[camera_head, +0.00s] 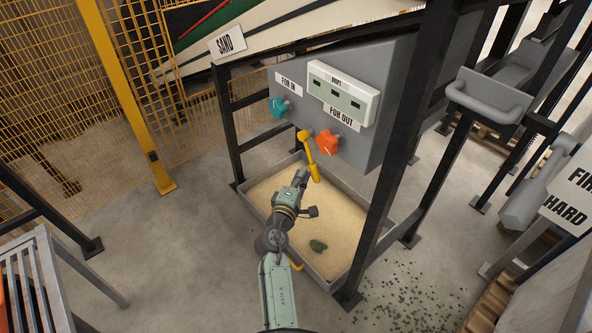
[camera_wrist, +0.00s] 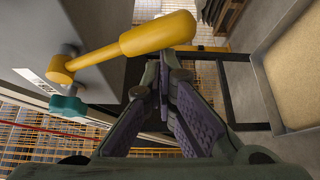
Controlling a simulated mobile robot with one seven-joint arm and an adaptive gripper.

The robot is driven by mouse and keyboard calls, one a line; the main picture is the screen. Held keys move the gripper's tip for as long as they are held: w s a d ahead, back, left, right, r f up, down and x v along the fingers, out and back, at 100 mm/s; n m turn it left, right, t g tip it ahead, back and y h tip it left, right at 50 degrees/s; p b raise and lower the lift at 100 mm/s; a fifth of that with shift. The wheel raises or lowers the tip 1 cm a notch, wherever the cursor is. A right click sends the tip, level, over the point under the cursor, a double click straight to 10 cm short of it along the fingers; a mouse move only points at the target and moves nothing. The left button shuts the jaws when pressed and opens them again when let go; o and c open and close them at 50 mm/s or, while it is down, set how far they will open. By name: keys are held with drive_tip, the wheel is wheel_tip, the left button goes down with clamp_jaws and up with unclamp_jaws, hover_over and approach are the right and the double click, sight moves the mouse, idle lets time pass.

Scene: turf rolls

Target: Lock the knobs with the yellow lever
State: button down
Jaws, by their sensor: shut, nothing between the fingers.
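The yellow lever (camera_head: 308,151) is mounted on the grey panel between two knobs, its handle hanging down and slightly right. In the wrist view the lever (camera_wrist: 157,36) crosses the top, with its hub at the left. The teal knob (camera_head: 279,107) is on the panel's left under "FOR IN"; part of it shows in the wrist view (camera_wrist: 68,106). The orange knob (camera_head: 327,144) is to the right under "FOR OUT". My gripper (camera_head: 303,173) is shut and empty, close beside the handle's lower part. In the wrist view its fingertips (camera_wrist: 164,67) meet just below the handle; contact is unclear.
A sand-filled tray (camera_head: 386,224) stands below the panel, with a dark green lump (camera_head: 318,245) in it. Black frame posts (camera_head: 404,150) flank the panel. A white display box (camera_head: 342,93) sits above the orange knob. Open floor lies left.

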drive_tip(key=shift+s+d+r, duration=0.35)
drive_tip(key=shift+s+d, duration=0.2)
drive_tip(key=shift+s, duration=0.1)
drive_tip(key=shift+f, duration=0.1)
